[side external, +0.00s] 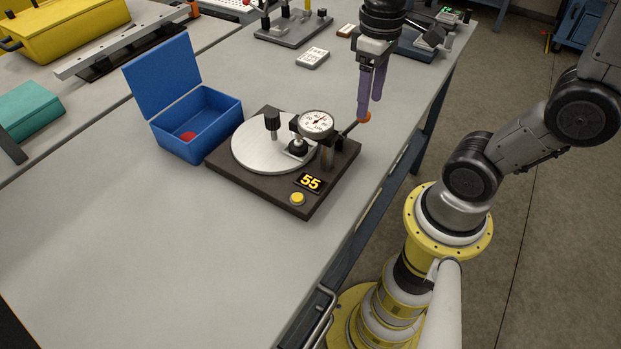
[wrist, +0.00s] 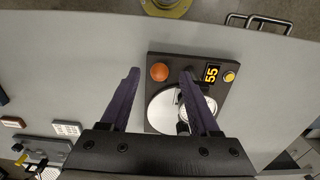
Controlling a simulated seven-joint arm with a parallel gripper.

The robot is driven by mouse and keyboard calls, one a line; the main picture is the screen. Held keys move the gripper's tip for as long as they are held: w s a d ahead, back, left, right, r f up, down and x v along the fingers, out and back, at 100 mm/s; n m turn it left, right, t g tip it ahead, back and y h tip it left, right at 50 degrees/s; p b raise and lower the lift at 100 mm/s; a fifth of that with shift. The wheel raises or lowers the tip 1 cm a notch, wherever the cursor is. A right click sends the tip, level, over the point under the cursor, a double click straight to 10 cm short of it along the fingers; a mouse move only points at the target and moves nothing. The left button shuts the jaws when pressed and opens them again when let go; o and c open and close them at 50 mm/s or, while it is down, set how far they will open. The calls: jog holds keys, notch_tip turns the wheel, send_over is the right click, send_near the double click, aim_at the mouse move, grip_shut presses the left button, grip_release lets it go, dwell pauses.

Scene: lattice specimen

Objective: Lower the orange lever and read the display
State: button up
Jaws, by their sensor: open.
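The orange lever is a dark rod with a round orange knob (side external: 365,117), sticking up and outward from the dark tester base (side external: 258,189). The knob also shows in the wrist view (wrist: 160,72). My gripper (side external: 370,108) is open, pointing down, with its purple fingertips at the knob. In the wrist view the knob appears between the two fingers, with gaps on both sides. One finger partly covers the knob in the side view; contact is unclear. The display (side external: 310,182) reads 55 in lit digits; it also shows in the wrist view (wrist: 211,74).
The base carries a round metal plate (side external: 250,150), a dial gauge (side external: 316,123) and a yellow button (side external: 297,199). An open blue box (side external: 197,142) with something red inside stands left. A white block (side external: 312,58) lies behind. The front table is clear.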

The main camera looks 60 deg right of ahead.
dwell(0.8)
jog(key=s+a+r+t, duration=0.2)
jog(key=s+r+t, duration=0.2)
jog(key=s+t, duration=0.1)
jog(key=shift+a, duration=0.35)
dwell(0.6)
